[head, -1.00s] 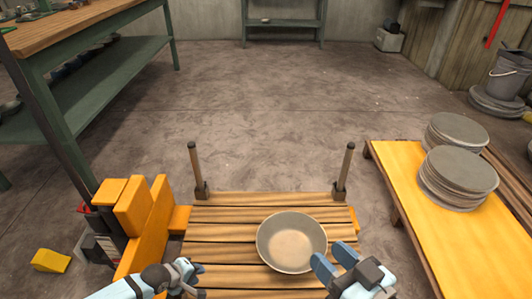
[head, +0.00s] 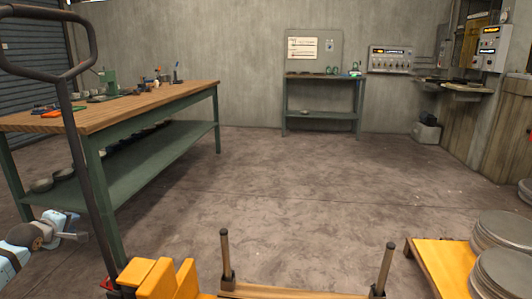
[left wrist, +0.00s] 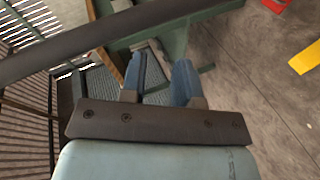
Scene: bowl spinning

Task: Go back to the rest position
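My left gripper (head: 72,228) is at the lower left of the head view, raised beside the dark cart handle post. In the left wrist view its two blue fingers (left wrist: 162,82) stand apart with nothing between them, so it is open and empty. My right gripper is out of view. The metal bowl is not in view now. Only the far edge of the wooden slatted platform (head: 285,292) shows at the bottom of the head view, with two upright posts.
A dark handle (head: 85,150) rises close to my left gripper; a dark bar crosses the left wrist view. A green workbench (head: 150,100) stands at left. Yellow blocks (head: 155,278) are at bottom left. Stacked metal discs (head: 505,235) sit on a yellow bench (head: 442,265) at right. The middle floor is clear.

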